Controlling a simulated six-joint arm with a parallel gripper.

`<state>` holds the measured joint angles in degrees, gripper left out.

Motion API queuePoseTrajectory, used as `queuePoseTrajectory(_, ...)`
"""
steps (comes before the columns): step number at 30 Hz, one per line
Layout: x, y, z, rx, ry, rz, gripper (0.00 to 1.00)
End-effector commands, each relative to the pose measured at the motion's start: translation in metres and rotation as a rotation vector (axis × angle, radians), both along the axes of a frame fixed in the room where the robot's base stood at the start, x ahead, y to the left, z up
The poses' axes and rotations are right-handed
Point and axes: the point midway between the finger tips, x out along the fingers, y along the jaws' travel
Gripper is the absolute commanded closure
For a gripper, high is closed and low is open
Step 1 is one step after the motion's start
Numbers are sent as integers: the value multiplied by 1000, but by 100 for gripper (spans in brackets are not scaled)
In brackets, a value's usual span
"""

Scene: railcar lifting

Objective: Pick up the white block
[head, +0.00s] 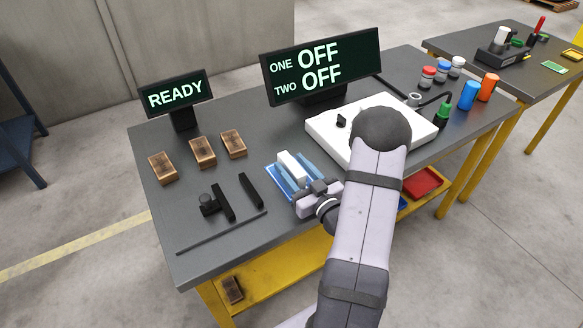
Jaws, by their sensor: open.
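The white block (290,164) lies on a blue mat (273,180) near the front middle of the table. My gripper (294,168) reaches over the mat from the front right. The near end of the block is hidden by my gripper. I cannot tell whether the fingers touch the block or how high they are above the mat.
Three brown blocks (202,152) and black parts (222,201) lie to the left. Behind stand a READY sign (175,97) and a larger ONE OFF, TWO OFF display (321,68). A white board (330,127) and several bottles (468,94) are to the right.

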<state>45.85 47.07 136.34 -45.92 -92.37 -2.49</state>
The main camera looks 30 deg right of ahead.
Motion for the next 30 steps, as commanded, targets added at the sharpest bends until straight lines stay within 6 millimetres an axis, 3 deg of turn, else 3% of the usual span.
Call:
queuePoseTrajectory(11,9,0,0,1,0,-1,55)
queuePoseTrajectory(15,9,0,0,1,0,0,88)
queuePoseTrajectory(17,9,0,0,1,0,0,100)
queuePoseTrajectory(30,9,0,4,0,-1,0,100)
